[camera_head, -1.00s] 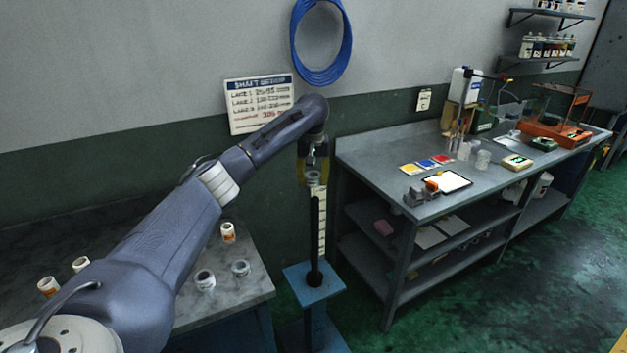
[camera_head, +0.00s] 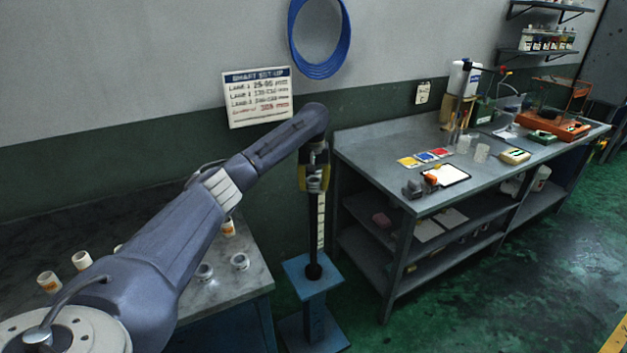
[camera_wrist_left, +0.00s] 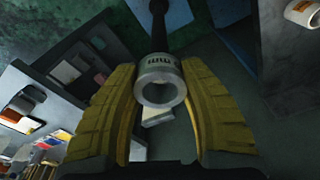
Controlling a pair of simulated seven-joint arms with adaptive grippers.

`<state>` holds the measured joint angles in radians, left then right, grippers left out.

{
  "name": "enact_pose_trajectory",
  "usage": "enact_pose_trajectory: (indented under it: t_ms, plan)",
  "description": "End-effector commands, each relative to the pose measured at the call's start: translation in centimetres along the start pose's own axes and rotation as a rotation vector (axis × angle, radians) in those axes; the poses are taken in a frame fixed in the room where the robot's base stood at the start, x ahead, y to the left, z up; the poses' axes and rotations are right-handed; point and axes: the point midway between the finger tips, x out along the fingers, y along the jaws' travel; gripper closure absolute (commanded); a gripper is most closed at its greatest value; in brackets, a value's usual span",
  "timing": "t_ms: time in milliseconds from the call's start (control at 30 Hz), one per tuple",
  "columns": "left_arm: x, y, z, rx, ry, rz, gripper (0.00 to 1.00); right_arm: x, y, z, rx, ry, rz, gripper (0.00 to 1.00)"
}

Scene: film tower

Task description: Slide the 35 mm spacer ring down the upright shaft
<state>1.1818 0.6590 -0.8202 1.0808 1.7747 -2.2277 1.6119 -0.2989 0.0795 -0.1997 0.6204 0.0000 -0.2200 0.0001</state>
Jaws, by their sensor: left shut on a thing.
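The spacer ring is a short pale grey ring (camera_wrist_left: 158,66) with dark print on its side, held between the yellow fingers of my left gripper (camera_head: 315,184) in the left wrist view. It also shows as a small pale ring (camera_head: 314,186) at the fingertips in the head view. The upright shaft (camera_head: 314,235) is a dark rod standing on a blue stand (camera_head: 297,268), with the ring at its top end. In the left wrist view the shaft (camera_wrist_left: 157,18) runs away behind the ring. I cannot tell how far its tip enters the bore. My right gripper is out of view.
A pale scale strip (camera_head: 321,222) stands beside the shaft. The left bench (camera_head: 250,284) carries several other rings, including one near its edge (camera_head: 240,262). A grey workbench (camera_head: 385,165) with cards and tools stands to the right.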

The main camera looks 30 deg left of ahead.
Motion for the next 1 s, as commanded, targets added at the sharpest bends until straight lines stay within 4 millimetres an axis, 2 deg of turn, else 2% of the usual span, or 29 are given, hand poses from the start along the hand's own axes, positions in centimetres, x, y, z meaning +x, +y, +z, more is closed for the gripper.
enact_pose_trajectory:
  t_ms: [600,1000]
  plan:
    - [3.5,0.1,0.3,0.001,0.001,0.000,0.91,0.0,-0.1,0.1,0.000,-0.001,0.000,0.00]
    - [4.7,0.1,0.4,0.002,0.001,0.000,0.91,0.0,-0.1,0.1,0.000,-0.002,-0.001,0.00]
